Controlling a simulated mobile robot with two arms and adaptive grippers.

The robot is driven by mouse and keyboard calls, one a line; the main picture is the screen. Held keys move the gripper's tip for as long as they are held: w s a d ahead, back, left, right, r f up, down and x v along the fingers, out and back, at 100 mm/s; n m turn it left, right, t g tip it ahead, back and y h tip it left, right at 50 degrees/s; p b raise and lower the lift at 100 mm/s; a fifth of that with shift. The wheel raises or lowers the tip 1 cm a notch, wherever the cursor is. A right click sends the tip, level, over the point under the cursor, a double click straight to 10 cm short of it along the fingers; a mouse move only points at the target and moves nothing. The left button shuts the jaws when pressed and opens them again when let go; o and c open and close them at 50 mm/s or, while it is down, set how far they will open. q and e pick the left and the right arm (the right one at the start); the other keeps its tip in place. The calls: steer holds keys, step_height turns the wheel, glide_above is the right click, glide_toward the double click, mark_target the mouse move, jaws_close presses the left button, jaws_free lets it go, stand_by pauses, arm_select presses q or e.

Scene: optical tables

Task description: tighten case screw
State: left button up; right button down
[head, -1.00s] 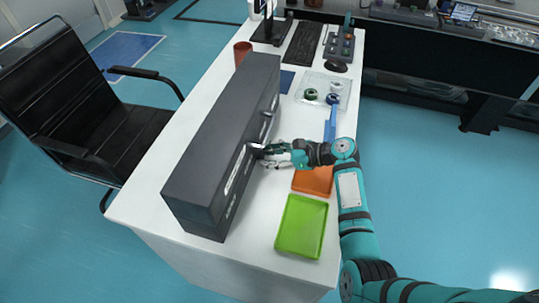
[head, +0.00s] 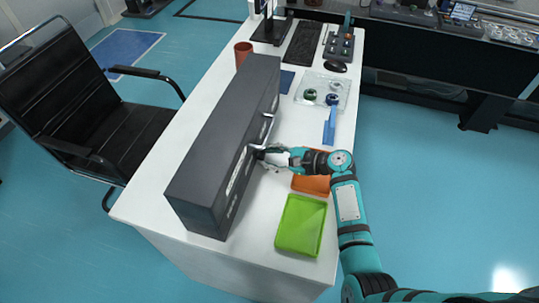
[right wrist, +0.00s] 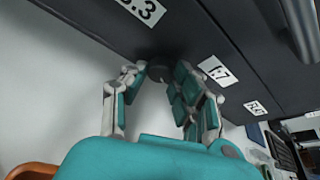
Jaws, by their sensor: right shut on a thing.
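The long dark grey case (head: 220,140) lies along the white table, its labelled front facing right. My right gripper (head: 261,154) is at this front face, around the middle of its length. In the right wrist view, the case front (right wrist: 205,35) fills the top, with white number labels. A small dark round case screw (right wrist: 157,72) sits between the fingertips of my right gripper, which is shut on it. The fingers partly hide the screw, and its depth in the case cannot be told. My left gripper is not in view.
An orange tray (head: 311,185) lies under my right forearm, with a green tray (head: 301,225) nearer. A blue tool (head: 329,125) and a clear tray (head: 322,90) lie farther back. A silver handle (head: 267,128) sticks out of the case front beyond my gripper.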

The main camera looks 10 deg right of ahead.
steer(key=c, duration=1)
jaws_free()
steer(key=shift+c, duration=0.2)
steer(key=v, duration=1.2)
